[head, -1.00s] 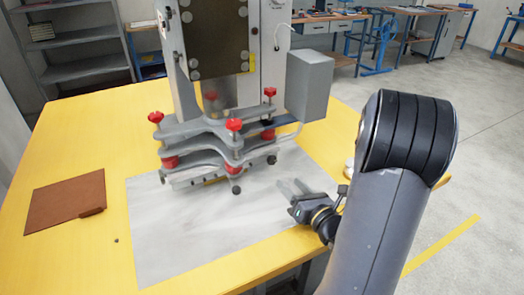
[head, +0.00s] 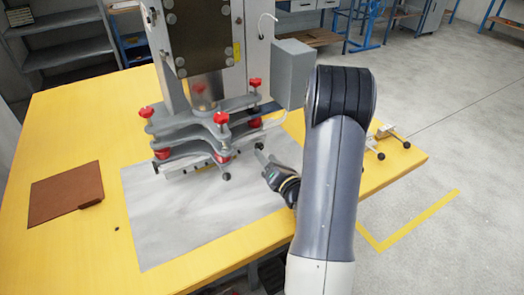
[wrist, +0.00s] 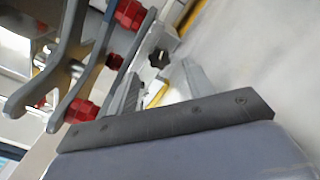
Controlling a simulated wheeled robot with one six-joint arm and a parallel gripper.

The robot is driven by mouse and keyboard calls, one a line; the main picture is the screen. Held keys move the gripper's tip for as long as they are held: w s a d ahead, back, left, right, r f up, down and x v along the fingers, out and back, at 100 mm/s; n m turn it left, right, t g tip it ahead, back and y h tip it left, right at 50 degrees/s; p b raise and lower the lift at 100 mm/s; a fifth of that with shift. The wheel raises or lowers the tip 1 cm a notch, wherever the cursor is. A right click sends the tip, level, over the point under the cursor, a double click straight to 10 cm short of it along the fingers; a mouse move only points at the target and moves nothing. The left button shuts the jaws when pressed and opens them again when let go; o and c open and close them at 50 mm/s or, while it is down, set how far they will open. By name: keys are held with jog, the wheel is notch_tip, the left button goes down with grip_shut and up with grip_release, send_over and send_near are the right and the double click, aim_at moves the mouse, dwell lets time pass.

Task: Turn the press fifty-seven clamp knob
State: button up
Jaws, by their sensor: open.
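The press (head: 205,125) stands on a pale sheet, with stacked grey clamp plates. Red knobs top the plates at the left (head: 146,112), front (head: 221,118) and back right (head: 255,83); more red parts sit between and below the plates. Small black knobs hang low, one at the front (head: 227,176). No label tells which is the press fifty-seven clamp knob. My gripper (head: 262,158) is open and empty, low to the right of the plates. In the wrist view, a black knob (wrist: 158,58) shows beyond and between my open fingers (wrist: 160,82), with red knobs (wrist: 130,14) to the left.
A grey box (head: 290,72) is fixed at the press's right side. A brown board (head: 66,194) lies on the yellow table (head: 75,125) at the left. Small black-knobbed clamps (head: 387,135) lie at the table's right edge. The pale sheet (head: 190,225) is clear in front.

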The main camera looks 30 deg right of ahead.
aim_at(258, 146)
jog(key=shift+w, duration=1.8)
jog(key=shift+c, duration=0.6)
jog(key=c, duration=0.8)
jog(key=shift+c, duration=0.2)
